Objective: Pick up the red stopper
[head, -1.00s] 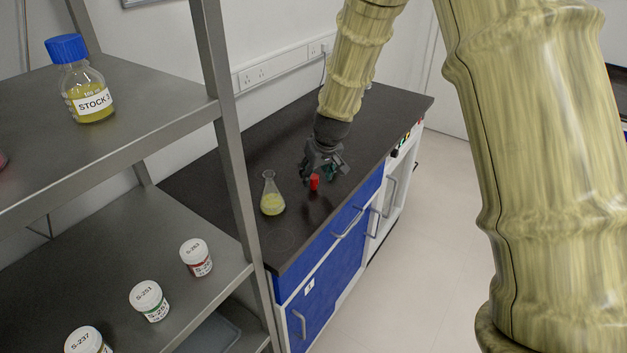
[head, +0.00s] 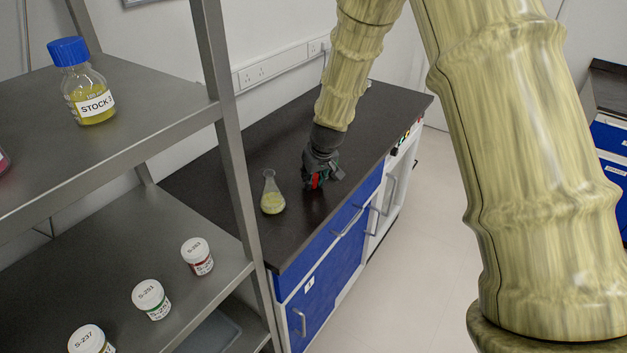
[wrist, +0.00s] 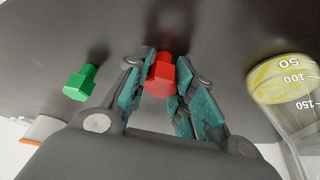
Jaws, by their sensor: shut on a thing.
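The red stopper (wrist: 160,75) is between the two fingers of my gripper (wrist: 159,88) in the wrist view, with its faceted head facing the camera. The teal finger pads press on both of its sides, so my gripper is shut on it. In the head view my gripper (head: 318,180) is low at the dark bench top, and the red stopper (head: 314,181) shows only partly between the fingers. I cannot tell whether the stopper still touches the bench.
A flask with yellow liquid (head: 272,196) stands close to the left of my gripper; it is at the right in the wrist view (wrist: 285,82). A metal shelf (head: 130,140) with bottles and jars stands at the left.

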